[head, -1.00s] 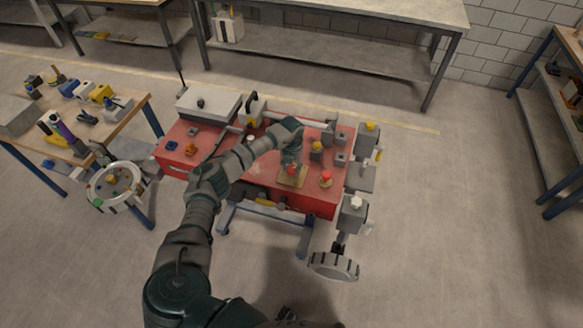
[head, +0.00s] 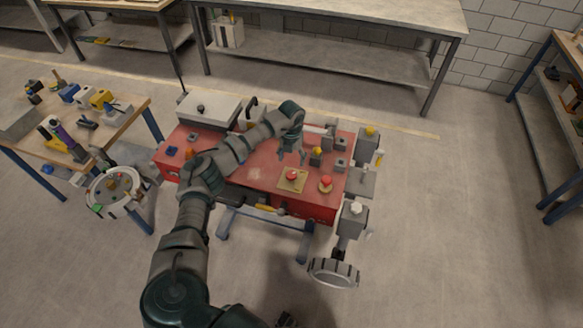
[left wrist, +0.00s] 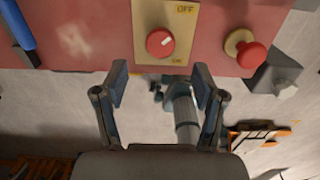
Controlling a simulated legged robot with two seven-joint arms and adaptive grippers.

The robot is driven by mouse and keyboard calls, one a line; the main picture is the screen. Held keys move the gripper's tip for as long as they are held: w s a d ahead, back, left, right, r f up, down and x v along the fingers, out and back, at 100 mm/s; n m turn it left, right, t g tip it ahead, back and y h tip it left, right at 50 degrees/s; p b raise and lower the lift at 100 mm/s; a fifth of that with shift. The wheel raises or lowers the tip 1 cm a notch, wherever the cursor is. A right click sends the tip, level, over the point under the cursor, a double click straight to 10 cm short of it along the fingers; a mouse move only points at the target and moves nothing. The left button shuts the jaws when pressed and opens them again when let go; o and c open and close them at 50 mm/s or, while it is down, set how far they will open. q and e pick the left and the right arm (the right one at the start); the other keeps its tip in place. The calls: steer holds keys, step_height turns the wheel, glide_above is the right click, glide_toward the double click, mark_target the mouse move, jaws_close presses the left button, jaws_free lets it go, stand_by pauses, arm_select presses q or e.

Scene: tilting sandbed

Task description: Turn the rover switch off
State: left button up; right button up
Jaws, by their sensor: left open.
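The rover switch is a round red knob (head: 292,174) on a tan plate (head: 285,186) on the red rover body (head: 262,170). In the left wrist view the knob (left wrist: 160,42) shows a white mark slanting toward the upper right; OFF is printed at the plate's top and ON at its bottom. My left gripper (head: 291,156) is open and empty, just behind the knob in the head view and apart from it. In the left wrist view its fingertips (left wrist: 160,85) are spread below the plate. A dark part at the head view's bottom edge may be my right gripper (head: 286,319).
A red mushroom button (head: 326,182) stands right of the plate. Grey blocks (head: 341,142) with knobs and a wheel (head: 333,272) are at the rover's right. A wooden table (head: 130,115) with tools is at left. Floor is free at right.

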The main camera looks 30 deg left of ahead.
arm_select(q)
steer(key=shift+r, duration=1.9)
